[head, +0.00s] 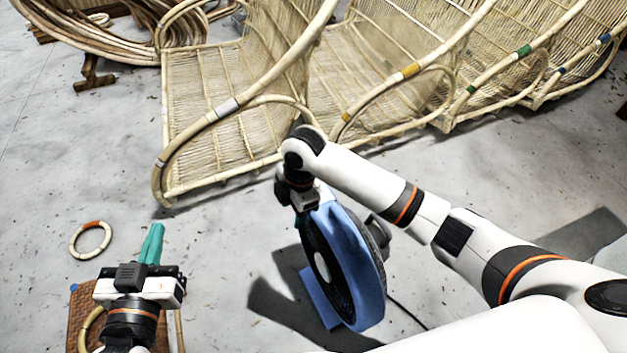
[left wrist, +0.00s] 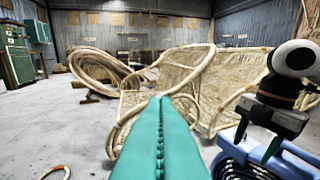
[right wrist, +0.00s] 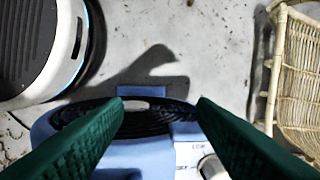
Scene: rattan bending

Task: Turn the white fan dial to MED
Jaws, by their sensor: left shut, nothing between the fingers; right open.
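The blue fan (head: 345,255) with its black round grille stands on the floor in the middle of the head view. My left gripper (head: 153,244) is shut and empty, away from the fan, at the lower left of the head view.
Rattan chair frames (head: 235,120) stand behind the fan, with a coil of rattan (head: 120,35) at the back left. A rattan ring (head: 90,240) lies on the floor near a brown woven piece (head: 84,312). A cable runs right from the fan.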

